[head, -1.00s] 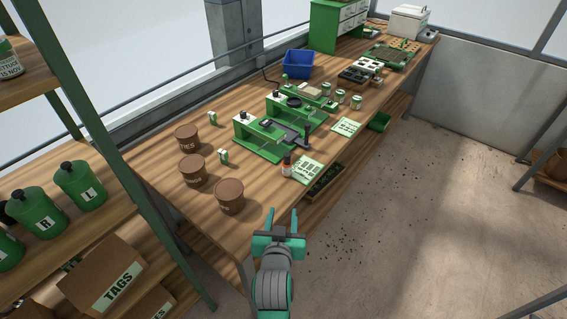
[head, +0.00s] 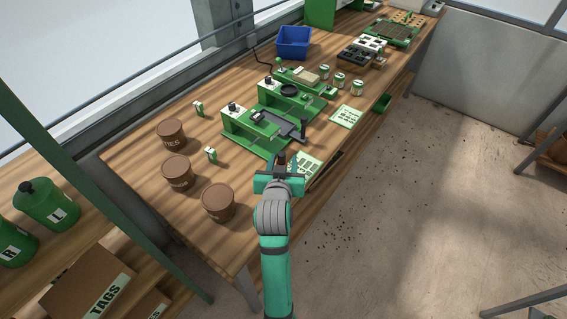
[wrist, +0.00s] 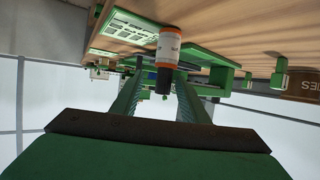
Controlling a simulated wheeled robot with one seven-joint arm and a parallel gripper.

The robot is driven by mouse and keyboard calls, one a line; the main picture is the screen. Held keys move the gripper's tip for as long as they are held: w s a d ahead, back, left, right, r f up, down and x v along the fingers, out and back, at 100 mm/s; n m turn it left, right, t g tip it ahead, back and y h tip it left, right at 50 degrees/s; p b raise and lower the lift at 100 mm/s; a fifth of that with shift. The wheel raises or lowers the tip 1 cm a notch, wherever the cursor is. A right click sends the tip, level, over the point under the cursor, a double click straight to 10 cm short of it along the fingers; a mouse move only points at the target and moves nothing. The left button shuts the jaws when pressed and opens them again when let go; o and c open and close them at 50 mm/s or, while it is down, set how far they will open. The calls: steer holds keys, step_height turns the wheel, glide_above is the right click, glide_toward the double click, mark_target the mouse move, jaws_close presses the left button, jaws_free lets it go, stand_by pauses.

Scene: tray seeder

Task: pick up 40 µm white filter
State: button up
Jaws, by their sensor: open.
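No thing in view can be read as a 40 µm white filter. A small bottle with a white label, orange bands and a dark cap (wrist: 169,46) stands on the bench in the upside-down wrist view. In the head view only its dark upper part (head: 282,158) shows beyond my gripper (head: 281,166). My gripper is open, its fingers pointing toward the bottle. In the wrist view the bottle's cap shows between the fingertips (wrist: 160,88); I cannot tell whether they touch it. Two small white-and-green containers (head: 198,108) (head: 211,155) stand left of the green device, their labels unreadable.
A printed card (head: 305,165) lies just beyond my gripper. Brown lidded tubs (head: 218,203) stand at the near left. The green seeder device (head: 253,128) takes up mid-bench, with small jars (head: 340,81) and a blue bin (head: 294,43) behind.

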steer(key=shift+w+a+f, duration=0.25)
steer(key=shift+w+a, duration=0.1)
steer(key=shift+w, duration=0.05)
steer(key=shift+x, duration=2.7)
steer(key=shift+f, duration=0.1)
jaws_close()
